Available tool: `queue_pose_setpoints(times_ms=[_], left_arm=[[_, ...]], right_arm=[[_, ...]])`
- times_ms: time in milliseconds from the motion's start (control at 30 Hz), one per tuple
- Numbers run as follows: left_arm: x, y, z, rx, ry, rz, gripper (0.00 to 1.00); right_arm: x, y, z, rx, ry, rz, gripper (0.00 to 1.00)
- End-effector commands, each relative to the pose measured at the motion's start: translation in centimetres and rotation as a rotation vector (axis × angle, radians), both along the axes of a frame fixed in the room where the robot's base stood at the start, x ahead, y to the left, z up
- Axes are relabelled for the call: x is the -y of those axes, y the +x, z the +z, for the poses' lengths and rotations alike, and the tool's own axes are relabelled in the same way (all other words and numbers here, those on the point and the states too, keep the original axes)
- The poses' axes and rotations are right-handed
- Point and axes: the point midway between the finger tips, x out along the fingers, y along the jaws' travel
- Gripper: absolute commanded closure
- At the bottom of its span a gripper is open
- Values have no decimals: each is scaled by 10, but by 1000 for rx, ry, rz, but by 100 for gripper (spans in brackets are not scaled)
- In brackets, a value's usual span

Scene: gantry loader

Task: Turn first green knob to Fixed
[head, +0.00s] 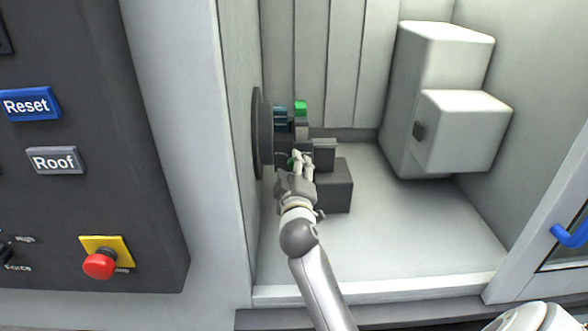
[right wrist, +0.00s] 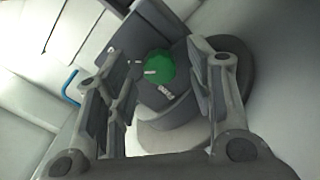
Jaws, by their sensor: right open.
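In the head view, a dark chuck-like unit (head: 267,135) sits on the left wall of the enclosure. A green knob (head: 301,108) shows on its upper part. A second bit of green (head: 291,162) shows beside my right gripper (head: 301,160), mostly hidden by it. My right gripper reaches in from below, at the unit's front. In the right wrist view, my open right gripper (right wrist: 162,85) has a round green knob (right wrist: 160,67) between and beyond its fingers, with small white labels beside it. I cannot tell whether the fingers touch it. My left gripper is out of view.
A dark block (head: 335,188) lies right of the gripper. A large white housing (head: 460,130) stands at the back right. A control panel (head: 100,200) with a red button (head: 100,264) is at left. A blue door handle (head: 570,236) is at right. The floor between is clear.

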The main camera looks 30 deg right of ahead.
Motion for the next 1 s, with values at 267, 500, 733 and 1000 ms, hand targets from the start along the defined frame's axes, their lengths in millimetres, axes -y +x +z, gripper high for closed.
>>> queue_pose_setpoints(times_ms=[267,500,733,1000], left_arm=[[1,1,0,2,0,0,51],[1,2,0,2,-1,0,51],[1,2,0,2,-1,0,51],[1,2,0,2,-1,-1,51]], right_arm=[[-28,-46,-2,-1,4,1,51],[-51,-84,-2,-3,4,0,51],[-59,-97,-1,-2,2,-1,51],[-59,-97,-1,-1,2,0,51]])
